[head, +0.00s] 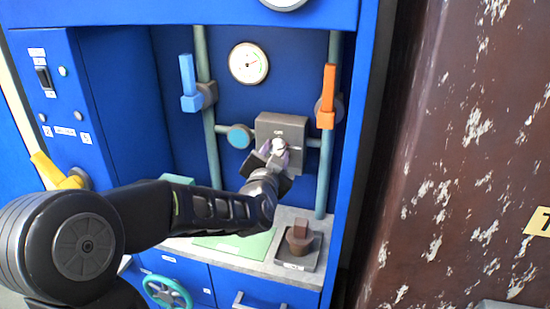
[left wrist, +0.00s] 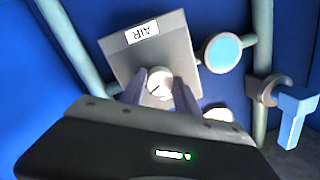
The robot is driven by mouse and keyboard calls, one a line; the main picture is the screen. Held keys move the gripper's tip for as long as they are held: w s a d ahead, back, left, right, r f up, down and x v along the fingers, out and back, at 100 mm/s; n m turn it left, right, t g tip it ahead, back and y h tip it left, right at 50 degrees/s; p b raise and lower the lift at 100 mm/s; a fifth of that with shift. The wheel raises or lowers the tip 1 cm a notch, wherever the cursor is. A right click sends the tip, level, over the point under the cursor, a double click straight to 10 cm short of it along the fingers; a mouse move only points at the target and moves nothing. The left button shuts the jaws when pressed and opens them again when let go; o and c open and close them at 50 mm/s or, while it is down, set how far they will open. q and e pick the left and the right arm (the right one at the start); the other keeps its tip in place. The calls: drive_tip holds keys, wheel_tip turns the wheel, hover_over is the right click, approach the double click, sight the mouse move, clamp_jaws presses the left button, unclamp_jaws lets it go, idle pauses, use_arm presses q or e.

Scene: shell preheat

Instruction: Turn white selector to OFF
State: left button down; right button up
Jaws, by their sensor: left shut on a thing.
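The white selector (head: 279,145) is a small round knob on the front of a grey box (head: 293,126) on the blue back wall. It also shows in the left wrist view (left wrist: 159,82), with a dark pointer mark on its face. My left gripper (head: 276,157) is at the box, its two fingers on either side of the knob and shut on it. In the left wrist view, the fingers (left wrist: 162,90) flank the knob below an upside-down AIR label (left wrist: 142,32). The knob's lower part is hidden by the gripper. My right gripper is not in view.
A blue lever (head: 188,80) and an orange lever (head: 328,90) sit on vertical green pipes either side of the box. A round gauge (head: 248,63) is above. A yellow lever (head: 52,173) is at left.

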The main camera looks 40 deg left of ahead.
use_arm(q)
drive_tip(key=n+b, duration=0.3)
drive_tip(key=n, duration=0.3)
drive_tip(key=shift+f+h+b, duration=0.1)
drive_tip(key=shift+h+b, duration=0.2)
drive_tip(key=shift+h, duration=0.1)
drive_tip(key=n+h+b, duration=0.1)
drive_tip(key=n+b, duration=0.2)
drive_tip(key=n, duration=0.1)
drive_tip(key=shift+n, duration=0.3)
drive_tip(key=shift+n+b, duration=0.7)
drive_tip(key=shift+b, duration=0.05)
drive_tip(key=shift+r, duration=0.2)
drive_tip(key=c, duration=0.9)
unclamp_jaws()
drive_tip(key=p+v, duration=0.1)
drive_tip(key=v, duration=0.6)
drive_tip(key=shift+s+d, duration=0.2)
drive_tip(key=shift+s, duration=0.15)
